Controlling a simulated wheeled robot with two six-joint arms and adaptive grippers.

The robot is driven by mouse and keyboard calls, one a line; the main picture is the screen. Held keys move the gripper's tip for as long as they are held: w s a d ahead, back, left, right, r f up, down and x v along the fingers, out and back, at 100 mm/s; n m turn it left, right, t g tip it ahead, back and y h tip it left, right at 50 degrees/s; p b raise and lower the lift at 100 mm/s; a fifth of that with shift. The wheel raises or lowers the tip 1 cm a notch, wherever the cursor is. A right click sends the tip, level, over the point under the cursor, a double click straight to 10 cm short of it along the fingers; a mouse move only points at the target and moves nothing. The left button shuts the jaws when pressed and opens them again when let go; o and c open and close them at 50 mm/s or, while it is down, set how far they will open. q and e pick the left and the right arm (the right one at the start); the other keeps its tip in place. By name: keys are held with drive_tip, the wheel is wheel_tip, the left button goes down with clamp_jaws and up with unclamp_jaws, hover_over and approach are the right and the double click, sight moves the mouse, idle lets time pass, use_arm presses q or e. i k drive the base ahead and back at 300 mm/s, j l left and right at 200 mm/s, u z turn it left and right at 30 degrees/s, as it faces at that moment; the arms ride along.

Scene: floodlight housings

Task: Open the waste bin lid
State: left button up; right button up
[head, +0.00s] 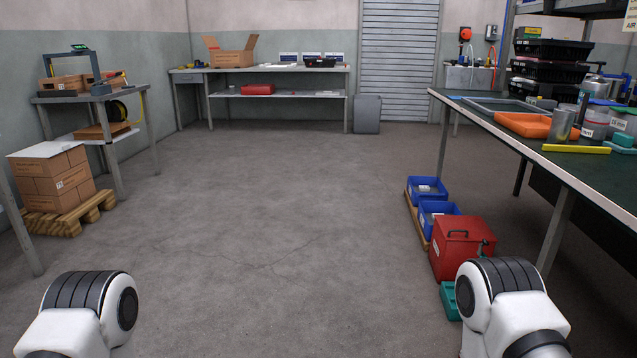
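A red box-shaped bin (460,252) stands on the floor at the right, beside the workbench. I cannot tell for certain which of the two is the waste bin. Only rounded white and black links of my arms show at the bottom left and bottom right. Neither gripper is in view.
The workbench (505,131) runs along the right, with a leg close to the red bin. Blue crates (438,210) stand behind the red bin, and a teal case (449,300) lies in front. Cartons on a pallet (70,225) stand left. The middle floor is clear.

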sight(454, 228)
drive_tip(key=i+z, duration=0.1)
drive_tip(key=i, duration=0.4)
drive_tip(key=i+j+z, duration=0.15)
drive_tip(key=i, duration=0.35)
drive_tip(key=i+j+z, duration=0.1)
drive_tip(key=i, duration=0.4)
drive_tip(key=j, duration=0.1)
